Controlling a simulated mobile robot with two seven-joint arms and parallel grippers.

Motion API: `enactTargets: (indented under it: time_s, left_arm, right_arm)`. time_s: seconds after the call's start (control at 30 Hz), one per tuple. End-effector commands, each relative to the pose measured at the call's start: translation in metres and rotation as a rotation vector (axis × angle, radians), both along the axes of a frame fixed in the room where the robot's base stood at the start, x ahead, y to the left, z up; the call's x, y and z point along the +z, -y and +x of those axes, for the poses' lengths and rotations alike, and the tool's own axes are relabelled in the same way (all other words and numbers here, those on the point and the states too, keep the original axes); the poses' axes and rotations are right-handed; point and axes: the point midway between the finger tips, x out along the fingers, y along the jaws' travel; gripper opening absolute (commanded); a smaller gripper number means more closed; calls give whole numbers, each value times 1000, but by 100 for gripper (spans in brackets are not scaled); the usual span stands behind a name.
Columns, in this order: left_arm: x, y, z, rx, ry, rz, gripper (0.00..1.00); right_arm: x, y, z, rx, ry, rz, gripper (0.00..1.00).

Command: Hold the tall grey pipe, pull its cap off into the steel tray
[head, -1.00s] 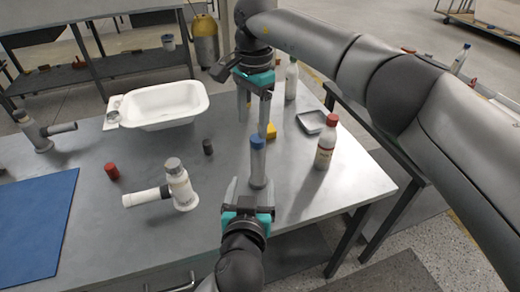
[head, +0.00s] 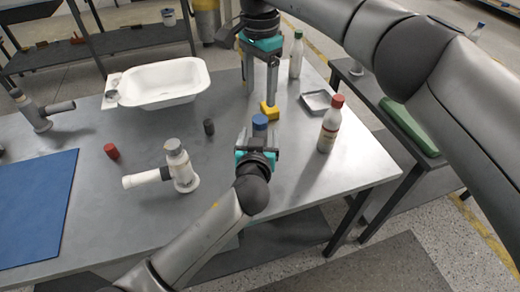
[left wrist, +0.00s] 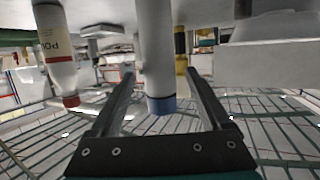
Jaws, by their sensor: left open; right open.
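The tall grey pipe (left wrist: 154,45) stands on the table with a blue cap (head: 260,122) on its top. My left gripper (head: 258,145) is open at the pipe, in front of it, and hides most of its body in the head view. In the left wrist view, which looks upside down, the pipe and blue cap (left wrist: 161,104) lie between the two spread fingers, with gaps on both sides. My right gripper (head: 260,94) is open and empty, pointing down behind the cap. The small grey steel tray (head: 307,98) sits to the right, near the table's right edge.
A red-capped bottle (head: 328,130) stands right of the pipe, another bottle (head: 296,55) behind. A white tub (head: 165,88), a white pipe fitting (head: 180,168), and dark (head: 209,127) and red (head: 111,151) caps are left.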

Motion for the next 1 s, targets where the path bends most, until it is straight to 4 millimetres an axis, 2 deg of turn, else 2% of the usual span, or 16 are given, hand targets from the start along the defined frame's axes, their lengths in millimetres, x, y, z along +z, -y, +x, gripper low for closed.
enactTargets:
  time_s: [0.2,0.4,0.87,1.0]
  left_arm:
    - [-7,3,27,0,1,1,81]
    - [-13,4,42,-1,1,1,81]
    - [-15,4,48,-1,0,-1,81]
    - [-15,4,48,-1,0,-1,67]
  right_arm:
    - [0,0,0,0,0,0,71]
    - [0,0,0,0,0,0,71]
    - [0,0,0,0,0,0,71]
    - [0,0,0,0,0,0,71]
